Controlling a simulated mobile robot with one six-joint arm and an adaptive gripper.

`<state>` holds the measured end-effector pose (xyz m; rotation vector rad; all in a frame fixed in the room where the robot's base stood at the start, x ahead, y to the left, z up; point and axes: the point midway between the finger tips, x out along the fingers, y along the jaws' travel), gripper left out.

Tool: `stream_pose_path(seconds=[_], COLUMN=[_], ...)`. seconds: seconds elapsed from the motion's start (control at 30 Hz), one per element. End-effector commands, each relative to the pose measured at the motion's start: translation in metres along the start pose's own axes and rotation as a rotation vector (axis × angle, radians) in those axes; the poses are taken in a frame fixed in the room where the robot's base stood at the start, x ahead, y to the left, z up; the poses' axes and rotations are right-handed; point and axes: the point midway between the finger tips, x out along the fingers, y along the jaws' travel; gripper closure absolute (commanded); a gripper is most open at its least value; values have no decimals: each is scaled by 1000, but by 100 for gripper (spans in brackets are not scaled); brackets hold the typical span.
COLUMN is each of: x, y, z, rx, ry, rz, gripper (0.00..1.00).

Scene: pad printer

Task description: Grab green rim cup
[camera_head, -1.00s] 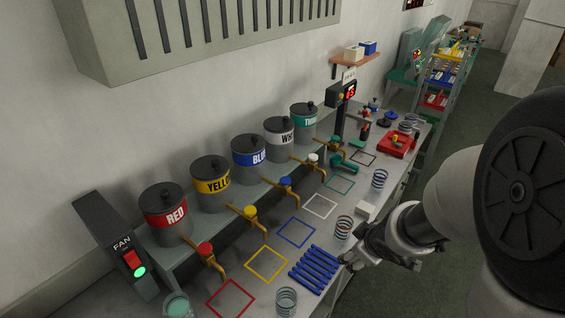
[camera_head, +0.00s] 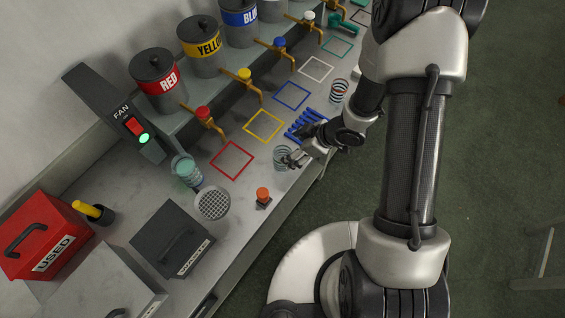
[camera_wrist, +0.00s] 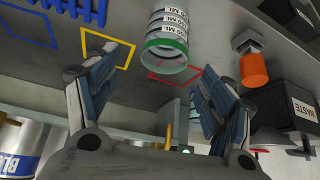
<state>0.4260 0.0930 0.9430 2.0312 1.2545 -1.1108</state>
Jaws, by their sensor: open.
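A ringed, see-through cup (camera_head: 281,157) in the head view, on the bench near the red square, appears to be the same one. My gripper (camera_head: 295,158) is close beside it on its right. In the wrist view my gripper (camera_wrist: 163,65) is open, its fingers spread to either side below the cup. Whether a finger touches the cup cannot be told.
The blue rack (camera_head: 306,127) lies just behind my gripper, and another ringed cup (camera_head: 339,91) stands beyond. The red square outline (camera_head: 232,160) is empty.

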Motion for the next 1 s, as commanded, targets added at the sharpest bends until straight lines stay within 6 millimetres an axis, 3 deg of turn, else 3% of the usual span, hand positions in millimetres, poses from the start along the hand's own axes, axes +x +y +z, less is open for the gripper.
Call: stream_pose_path(seconds=[0.1,0.33,0.6,0.9,1.0], x=[17,33,70,74,74], y=[0,-2,-6,-6,-6], z=[1,1,4,3,3], rx=[0,-1,-1,0,0], ry=[0,0,1,0,0], rz=[-1,0,0,1,1], gripper=[25,25,25,25,31])
